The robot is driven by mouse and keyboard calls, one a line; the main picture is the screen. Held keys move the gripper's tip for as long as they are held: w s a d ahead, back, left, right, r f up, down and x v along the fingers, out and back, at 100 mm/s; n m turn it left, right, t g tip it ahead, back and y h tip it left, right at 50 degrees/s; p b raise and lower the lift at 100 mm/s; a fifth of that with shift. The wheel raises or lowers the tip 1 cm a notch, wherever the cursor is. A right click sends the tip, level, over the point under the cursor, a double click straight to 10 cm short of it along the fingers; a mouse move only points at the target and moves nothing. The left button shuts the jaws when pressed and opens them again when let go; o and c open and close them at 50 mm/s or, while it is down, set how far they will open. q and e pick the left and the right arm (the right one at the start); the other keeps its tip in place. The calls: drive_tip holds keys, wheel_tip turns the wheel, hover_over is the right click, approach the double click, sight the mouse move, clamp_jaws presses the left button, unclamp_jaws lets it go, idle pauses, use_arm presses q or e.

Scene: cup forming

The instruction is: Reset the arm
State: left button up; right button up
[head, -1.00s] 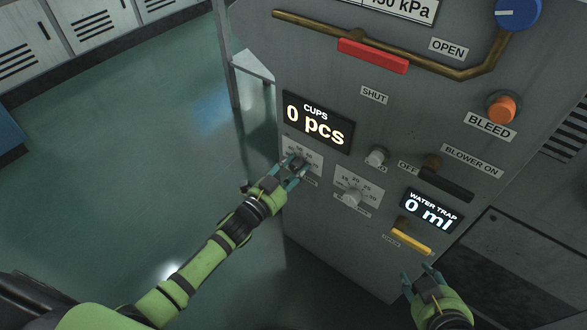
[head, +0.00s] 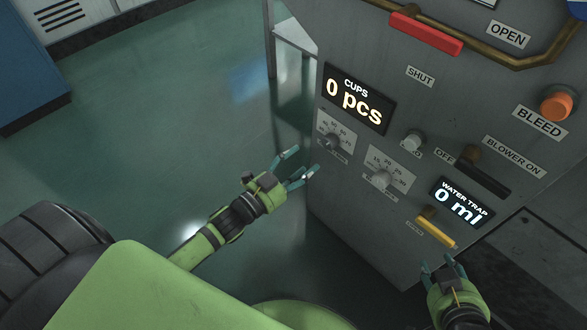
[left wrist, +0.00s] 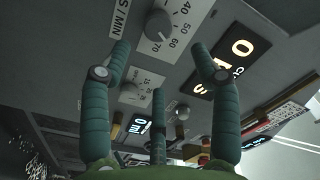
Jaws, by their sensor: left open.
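My left gripper (head: 297,168) is open and empty, apart from the panel's left edge in the head view. Its teal fingers (left wrist: 160,80) are spread in the left wrist view, with the panel beyond them. The upper dial knob (head: 332,142) is on the grey panel, up and right of that gripper, and it also shows in the left wrist view (left wrist: 158,25). My right gripper (head: 443,266) is at the lower right, below the yellow handle (head: 436,234). Its fingertips look apart, with nothing seen between them.
The grey panel (head: 350,225) carries a second dial knob (head: 381,180), a CUPS display (head: 356,97) reading 0 pcs, a WATER TRAP display (head: 461,203) reading 0 ml, a red handle (head: 426,33) and an orange BLEED knob (head: 557,103). Green floor (head: 170,120) is clear at left.

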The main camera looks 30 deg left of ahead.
use_arm(q)
drive_tip(key=shift+v, duration=1.1)
drive_tip(key=shift+d, duration=0.1)
